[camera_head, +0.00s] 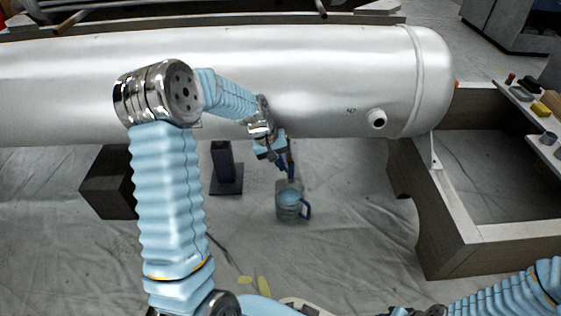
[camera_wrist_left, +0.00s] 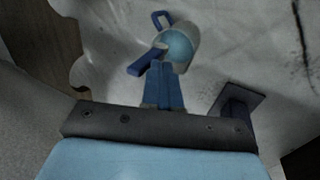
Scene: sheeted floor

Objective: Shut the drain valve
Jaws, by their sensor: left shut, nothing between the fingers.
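The drain valve shows as a dark blue lever (camera_head: 291,166) below the underside of the silver tank (camera_head: 330,75). In the left wrist view the lever (camera_wrist_left: 146,63) slants beside the fingertips; whether they touch it I cannot tell. My left gripper (camera_head: 281,164) is shut and empty, reaching under the tank; its blue fingers (camera_wrist_left: 165,75) lie together in the wrist view. A jug (camera_head: 288,212) with a blue handle and light blue contents stands on the floor below the valve. The valve body is mostly hidden. My right gripper is not in view.
A black stand (camera_head: 226,180) and a dark block (camera_head: 108,185) are left of the jug. A wooden frame (camera_head: 450,245) supports the tank at right, with small items on its ledge (camera_head: 530,112). The sheeted floor (camera_head: 340,250) in front is mostly clear.

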